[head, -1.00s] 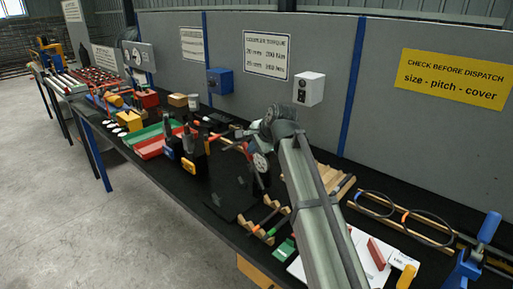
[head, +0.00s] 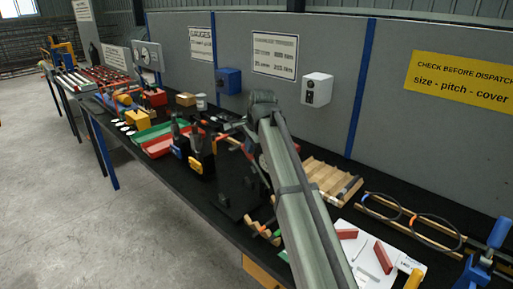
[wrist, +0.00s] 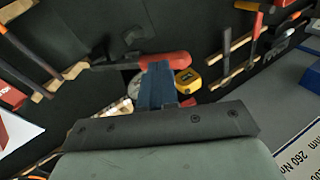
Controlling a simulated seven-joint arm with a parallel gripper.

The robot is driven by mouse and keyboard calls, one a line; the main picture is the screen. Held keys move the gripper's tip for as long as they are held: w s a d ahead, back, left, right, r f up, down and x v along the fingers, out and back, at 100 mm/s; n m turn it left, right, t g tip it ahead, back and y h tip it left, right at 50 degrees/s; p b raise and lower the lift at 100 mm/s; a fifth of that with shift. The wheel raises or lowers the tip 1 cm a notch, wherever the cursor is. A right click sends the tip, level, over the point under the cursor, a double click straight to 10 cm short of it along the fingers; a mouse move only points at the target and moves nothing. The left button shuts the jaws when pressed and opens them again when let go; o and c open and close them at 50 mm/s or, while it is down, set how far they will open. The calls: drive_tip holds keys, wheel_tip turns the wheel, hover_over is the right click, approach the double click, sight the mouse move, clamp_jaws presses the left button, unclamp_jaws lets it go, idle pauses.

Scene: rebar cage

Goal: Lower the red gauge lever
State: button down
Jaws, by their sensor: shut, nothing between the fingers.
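A red lever-like handle (wrist: 172,60) lies across the middle of the wrist view, with a dark stem running left from it. I take it for the gauge lever. My gripper (wrist: 157,68) is shut, with its blue-grey fingers together and empty. The fingertips overlap the handle's lower edge in the picture; I cannot tell whether they touch it. In the head view my arm hides most of the gauge area, and the gripper's fingers cannot be made out there.
A yellow tape measure (wrist: 187,80) is just right of the fingers. Wooden racks with tools (wrist: 235,50) stand right. In the head view, a green and red tray (head: 160,137) and black stands (head: 200,155) are left of my arm, and a wooden rack (head: 328,180) is right.

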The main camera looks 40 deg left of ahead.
drive_tip(key=shift+w+a+f+h, duration=0.15)
drive_tip(key=shift+a+h, duration=0.25)
drive_tip(key=shift+a, duration=0.45)
drive_tip(key=shift+a+f, duration=0.2)
drive_tip(key=shift+f, duration=0.15)
drive_tip(key=a+f+h, duration=0.1)
drive_tip(key=a+f, duration=0.5)
drive_tip(key=shift+f+h, duration=0.15)
drive_tip(key=shift+h, duration=0.15)
drive_tip(key=shift+s+a, duration=0.1)
drive_tip(key=shift+s, duration=0.1)
drive_tip(key=s+a+r, duration=0.2)
drive_tip(key=a+r, duration=0.3)
drive_tip(key=r, duration=0.7)
drive_tip(key=shift+a+r, duration=0.2)
